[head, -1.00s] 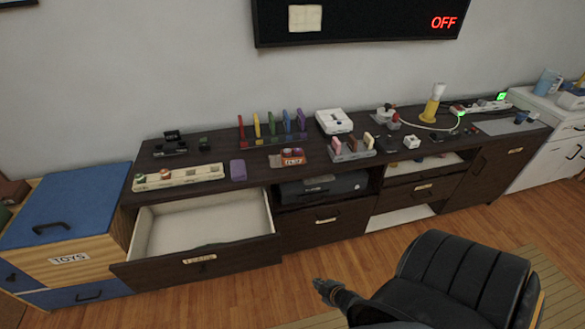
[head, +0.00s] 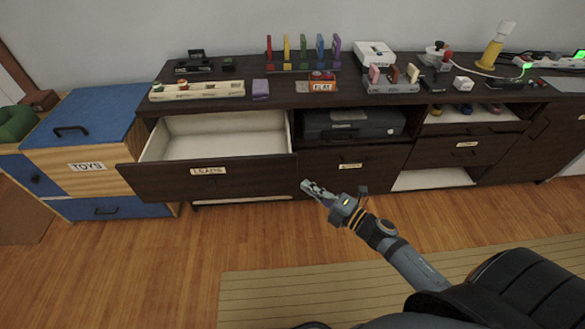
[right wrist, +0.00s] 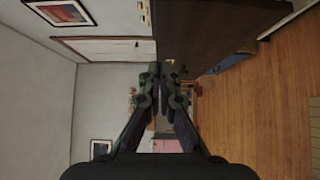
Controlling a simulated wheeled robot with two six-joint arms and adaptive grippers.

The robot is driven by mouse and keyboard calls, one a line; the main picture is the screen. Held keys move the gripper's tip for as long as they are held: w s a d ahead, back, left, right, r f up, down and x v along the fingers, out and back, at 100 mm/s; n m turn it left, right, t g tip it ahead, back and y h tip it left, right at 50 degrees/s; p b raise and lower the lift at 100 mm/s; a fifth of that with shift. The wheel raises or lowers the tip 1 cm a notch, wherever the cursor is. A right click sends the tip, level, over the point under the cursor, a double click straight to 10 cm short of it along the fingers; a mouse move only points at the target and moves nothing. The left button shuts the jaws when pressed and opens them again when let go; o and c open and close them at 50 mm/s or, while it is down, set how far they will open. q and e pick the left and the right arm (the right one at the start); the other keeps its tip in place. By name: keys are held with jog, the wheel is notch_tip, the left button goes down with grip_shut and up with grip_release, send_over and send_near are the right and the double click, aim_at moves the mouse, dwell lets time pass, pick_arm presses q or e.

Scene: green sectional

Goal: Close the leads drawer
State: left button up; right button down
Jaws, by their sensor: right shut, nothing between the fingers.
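The leads drawer (head: 160,181) is pulled out of the dark wooden cabinet at the left in the head view. Its dark front bears a white LEADS label (head: 208,171), and its pale inside (head: 215,142) looks empty. My right gripper (head: 306,186) is shut and empty, just right of the drawer front's right end, in front of the cabinet. It also shows shut in the right wrist view (right wrist: 162,72), with a dark wooden surface above and to its right. Whether it touches the drawer cannot be told. My left gripper is out of view.
A blue-topped TOYS chest (head: 88,120) stands left of the drawer. The cabinet top (head: 290,95) carries a socket strip, coloured upright pieces and a white console. A black chair (head: 510,290) is at the lower right. The wooden floor (head: 120,260) before the drawer is clear.

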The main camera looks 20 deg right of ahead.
aim_at(281, 159)
jog(key=x, duration=0.3)
jog(key=d+x, duration=0.1)
jog(key=x, duration=0.2)
jog(key=w+x, duration=0.1)
jog(key=x, duration=0.1)
jog(key=shift+w+d+p, duration=0.2)
jog(key=shift+w+p, duration=0.15)
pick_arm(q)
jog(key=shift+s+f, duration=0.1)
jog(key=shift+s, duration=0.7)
pick_arm(e)
jog(key=shift+w+d, duration=0.2)
jog(key=shift+w, duration=0.35)
